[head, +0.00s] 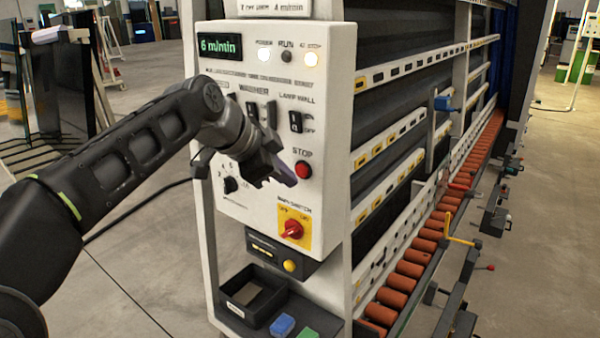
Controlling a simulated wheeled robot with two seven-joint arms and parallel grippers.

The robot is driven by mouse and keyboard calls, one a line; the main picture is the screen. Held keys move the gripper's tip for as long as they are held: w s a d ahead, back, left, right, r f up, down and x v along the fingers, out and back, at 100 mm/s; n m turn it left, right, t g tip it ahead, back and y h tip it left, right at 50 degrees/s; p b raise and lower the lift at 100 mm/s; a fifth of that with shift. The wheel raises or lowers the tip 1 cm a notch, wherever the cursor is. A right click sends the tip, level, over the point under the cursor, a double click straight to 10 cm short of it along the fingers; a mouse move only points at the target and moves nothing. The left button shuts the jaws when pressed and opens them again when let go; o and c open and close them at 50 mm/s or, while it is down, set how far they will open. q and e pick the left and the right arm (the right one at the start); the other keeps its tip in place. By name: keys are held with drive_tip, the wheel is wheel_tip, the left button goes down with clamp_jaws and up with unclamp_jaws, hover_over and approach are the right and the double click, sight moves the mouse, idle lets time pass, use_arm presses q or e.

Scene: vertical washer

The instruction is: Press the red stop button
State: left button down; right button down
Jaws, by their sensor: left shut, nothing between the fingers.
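The red stop button (303,169) sits on the right side of the white control panel (335,110), under the label STOP. My left gripper (292,178) is shut and empty. It is in front of the panel, with its tips just left of and slightly below the button. In this view a small gap shows between the tips and the button; I cannot tell how far the tips are from the panel face. The gripper hides part of the panel's middle. My right gripper is not in view.
Below the button is a red rotary switch (293,229) on a yellow plate. A black knob (231,185) and switches (296,122) are nearby. A shelf below holds a black bin (250,297) and a blue item (282,325). Orange rollers (392,300) run along the right.

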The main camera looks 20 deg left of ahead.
use_arm(q)
drive_tip(key=s+b, duration=0.1)
drive_tip(key=s, duration=0.1)
drive_tip(key=s+a+b, duration=0.1)
drive_tip(key=s, duration=0.1)
drive_tip(key=shift+s+a+b, duration=0.1)
drive_tip(key=shift+s+b, duration=0.2)
drive_tip(key=shift+s, duration=0.05)
idle(0.7)
